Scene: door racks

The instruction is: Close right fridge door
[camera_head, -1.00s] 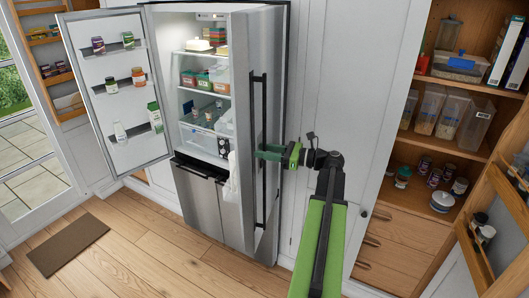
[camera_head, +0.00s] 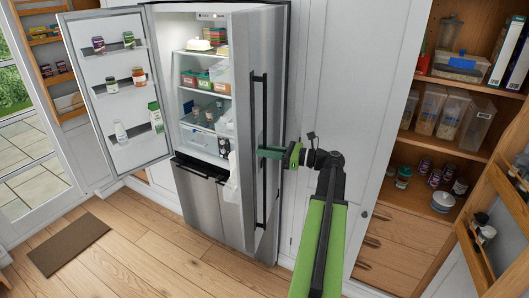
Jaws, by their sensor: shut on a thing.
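The right fridge door (camera_head: 240,125) stands partly open, seen nearly edge-on, with its outer face and long black vertical handle (camera_head: 265,190) toward the right. My green gripper (camera_head: 268,153) is at the middle of this handle and shut on it, coming in from the right. The contact itself is small and partly hidden. The left fridge door (camera_head: 107,80) is wide open to the left, with bottles and jars on its shelves. The lit fridge interior (camera_head: 205,90) shows between the doors, with boxes and drawers on its shelves.
Pale cabinet panels (camera_head: 340,90) stand right of the fridge. An open wooden pantry (camera_head: 465,100) with jars and containers is at the far right. A brown mat (camera_head: 68,244) lies on the wooden floor at left. The floor before the fridge is clear.

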